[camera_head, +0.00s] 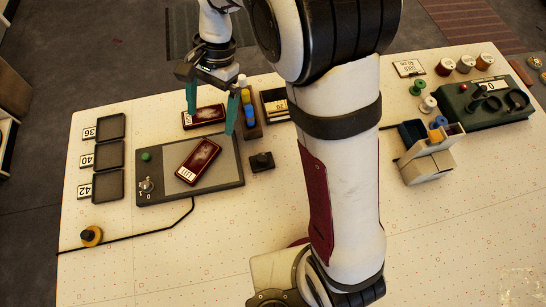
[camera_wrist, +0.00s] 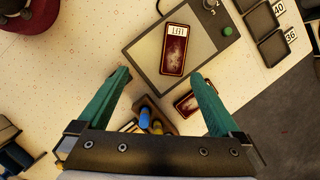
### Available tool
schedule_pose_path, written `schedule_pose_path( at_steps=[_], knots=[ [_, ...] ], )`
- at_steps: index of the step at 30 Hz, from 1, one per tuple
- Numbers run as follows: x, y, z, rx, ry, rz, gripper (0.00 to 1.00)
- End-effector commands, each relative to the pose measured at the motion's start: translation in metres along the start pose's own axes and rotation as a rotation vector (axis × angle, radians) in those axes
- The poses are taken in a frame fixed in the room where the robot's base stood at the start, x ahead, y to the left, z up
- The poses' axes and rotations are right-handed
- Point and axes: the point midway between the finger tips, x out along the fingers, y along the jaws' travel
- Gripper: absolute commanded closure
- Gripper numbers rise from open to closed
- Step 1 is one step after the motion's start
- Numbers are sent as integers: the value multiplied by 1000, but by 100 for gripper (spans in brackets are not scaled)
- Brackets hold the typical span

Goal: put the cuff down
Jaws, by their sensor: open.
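Two dark red, worn-looking pieces with pale labels look like the cuffs. One cuff (camera_head: 202,156) lies flat and slanted on a grey board (camera_head: 224,178) with a knob and a green button; it also shows in the wrist view (camera_wrist: 174,58). The other red piece (camera_head: 208,113) lies on the table just behind the board, partly hidden by a finger in the wrist view (camera_wrist: 184,103). My gripper (camera_head: 210,121) has green fingers spread apart, with nothing between them. It hangs above the table near the board's back edge; its exact height is hard to tell.
A small rack (camera_head: 249,128) of blue and yellow pieces stands close right of my gripper. A small black block (camera_head: 262,161) sits beside the board. Dark trays (camera_head: 109,156) labelled 36, 40 and 42 line the left. Spools (camera_head: 465,63) and a dark green case (camera_head: 484,106) are far right.

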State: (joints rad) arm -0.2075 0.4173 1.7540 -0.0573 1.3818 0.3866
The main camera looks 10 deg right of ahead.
Motion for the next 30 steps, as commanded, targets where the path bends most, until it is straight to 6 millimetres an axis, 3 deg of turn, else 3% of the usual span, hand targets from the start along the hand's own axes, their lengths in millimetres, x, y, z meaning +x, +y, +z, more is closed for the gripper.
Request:
schedule_pose_path(
  at_steps=[1, 3, 5, 6, 9, 12, 15, 30],
  knots=[
    [-21, 27, 12, -29, 31, -18, 0],
    [-40, 74, 31, -85, 78, -33, 0],
    [-47, 114, 49, -134, 120, -39, 0],
    [-46, 139, 60, -163, 147, -42, 0],
    [-35, 187, 81, -223, 200, -39, 0],
    [-23, 211, 92, -256, 229, -34, 0],
    [-18, 218, 94, -267, 236, -30, 0],
    [-19, 218, 94, -266, 235, -31, 0]
  ],
)
